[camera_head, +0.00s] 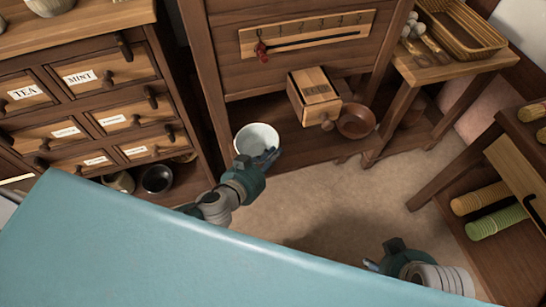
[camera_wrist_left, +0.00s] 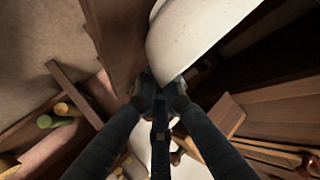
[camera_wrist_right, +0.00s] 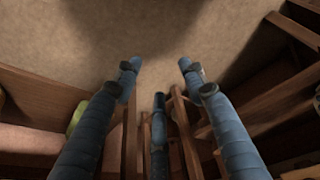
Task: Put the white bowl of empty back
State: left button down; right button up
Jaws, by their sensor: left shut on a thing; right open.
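The white bowl (camera_head: 257,141) is at the lower shelf of the middle wooden cabinet in the head view, left of a small wooden drawer box. My left gripper (camera_head: 265,158) is shut on the bowl's near right rim. In the left wrist view the fingers (camera_wrist_left: 163,88) pinch the rim, and the white bowl (camera_wrist_left: 200,30) fills the top of the picture. The bowl looks empty. I cannot tell whether it touches the shelf. My right gripper (camera_head: 380,262) is low at the right over the floor. In the right wrist view its fingers (camera_wrist_right: 158,75) are apart and empty.
A labelled drawer cabinet (camera_head: 95,100) stands at left, with a dark bowl (camera_head: 157,179) below. A slider panel (camera_head: 305,34) is above. The floor (camera_head: 340,205) in front is clear.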

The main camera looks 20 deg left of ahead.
pick_arm(q)
jog(key=shift+f, duration=0.35)
pick_arm(e)
jog(key=shift+s+r, duration=0.2)
jog(key=shift+r, duration=0.4)
jog(key=shift+f, duration=0.1)
pick_arm(q)
jog(key=c, duration=1.8)
grip_release()
jog(key=shift+f, duration=0.1)
jog(key=shift+c, duration=0.2)
